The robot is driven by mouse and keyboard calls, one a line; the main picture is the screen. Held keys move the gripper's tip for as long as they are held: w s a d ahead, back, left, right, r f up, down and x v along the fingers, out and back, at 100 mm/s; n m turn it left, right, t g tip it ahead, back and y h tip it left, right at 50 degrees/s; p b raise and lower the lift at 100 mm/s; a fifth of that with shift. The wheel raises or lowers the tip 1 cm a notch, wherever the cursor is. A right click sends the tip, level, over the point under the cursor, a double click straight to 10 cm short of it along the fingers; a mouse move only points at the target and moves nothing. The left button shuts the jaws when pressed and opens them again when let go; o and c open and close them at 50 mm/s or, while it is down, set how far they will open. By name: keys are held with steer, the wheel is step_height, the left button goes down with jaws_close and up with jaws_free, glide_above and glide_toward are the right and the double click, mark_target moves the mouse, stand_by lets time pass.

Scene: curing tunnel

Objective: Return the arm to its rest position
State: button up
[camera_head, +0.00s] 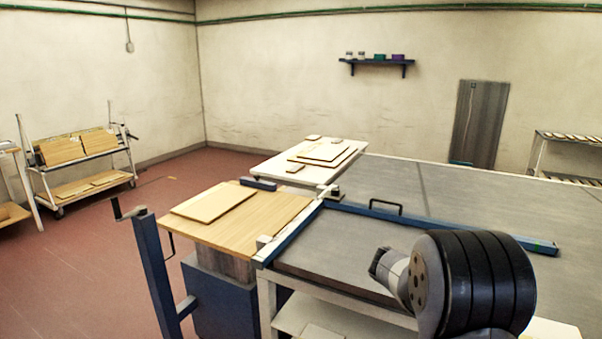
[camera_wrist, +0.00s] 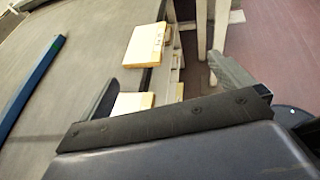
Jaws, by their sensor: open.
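My arm shows at the lower right of the head view, with a black ribbed section and a grey part, in front of the grey tabletop (camera_head: 345,245). My gripper (camera_wrist: 163,74) shows in the wrist view, with its two fingers spread wide apart on a dark bar. I see nothing held between the fingers. Pale boards (camera_wrist: 146,44) lie beyond the fingers at the edge of a grey surface. The head view does not clearly show the fingers.
A wooden panel (camera_head: 212,202) lies on a wooden-topped stand at the left of the table. A blue rail (camera_head: 440,224) crosses the tabletop. A white table with boards (camera_head: 262,166) stands behind. A trolley (camera_head: 62,202) is far left. Red floor is open at left.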

steer(key=w+a+f+n+t+y, duration=0.1)
steer(key=w+a+n+t, duration=0.7)
steer(key=w+n+t, duration=0.1)
steer(key=shift+a+t, duration=0.3)
steer(key=shift+t, duration=0.5)
